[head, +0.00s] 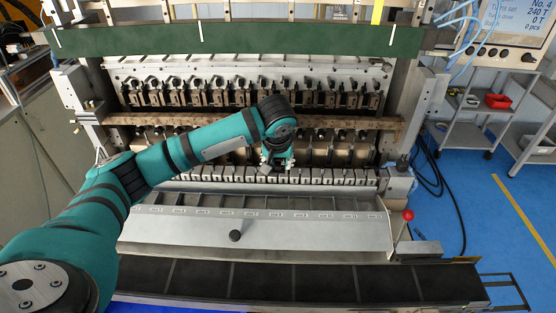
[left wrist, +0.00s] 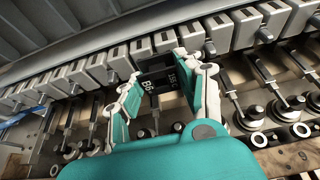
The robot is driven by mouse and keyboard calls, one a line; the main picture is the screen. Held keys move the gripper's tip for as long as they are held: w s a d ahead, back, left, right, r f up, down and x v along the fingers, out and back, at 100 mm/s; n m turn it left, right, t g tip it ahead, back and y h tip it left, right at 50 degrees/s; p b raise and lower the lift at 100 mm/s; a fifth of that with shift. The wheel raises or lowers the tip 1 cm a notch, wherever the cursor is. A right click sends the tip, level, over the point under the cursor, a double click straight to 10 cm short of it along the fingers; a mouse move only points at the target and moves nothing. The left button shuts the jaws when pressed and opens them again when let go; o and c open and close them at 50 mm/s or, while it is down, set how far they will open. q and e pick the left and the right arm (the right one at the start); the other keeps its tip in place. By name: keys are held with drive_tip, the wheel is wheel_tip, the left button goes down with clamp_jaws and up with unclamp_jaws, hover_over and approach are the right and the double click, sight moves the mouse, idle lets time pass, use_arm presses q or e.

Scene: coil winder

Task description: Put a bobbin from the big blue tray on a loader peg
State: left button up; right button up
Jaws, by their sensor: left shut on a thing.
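My left gripper (head: 276,162) reaches over the front row of the winding machine, its fingers pointing down. In the left wrist view the left gripper (left wrist: 160,90) is shut on a dark bobbin (left wrist: 155,82) with white marks, mostly hidden between the fingers. The bobbin is close to the row of grey loader blocks (left wrist: 105,67). I cannot tell whether it touches a peg. A dark loader peg (left wrist: 263,36) shows to the right of the fingers. A strip of blue (head: 150,306), perhaps the big blue tray, shows at the bottom edge. My right gripper is not in view.
Rows of winding spindles (head: 225,92) stand behind the loader row. A red-topped lever (head: 407,216) stands at the right end.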

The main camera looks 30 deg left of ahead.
use_arm(q)
drive_tip(key=shift+f, duration=0.4)
drive_tip(key=o, duration=0.8)
drive_tip(key=shift+o, duration=0.2)
drive_tip(key=shift+r, duration=0.1)
drive_tip(key=v, duration=1.1)
drive_tip(key=shift+s+r, duration=0.2)
drive_tip(key=shift+r, duration=0.15)
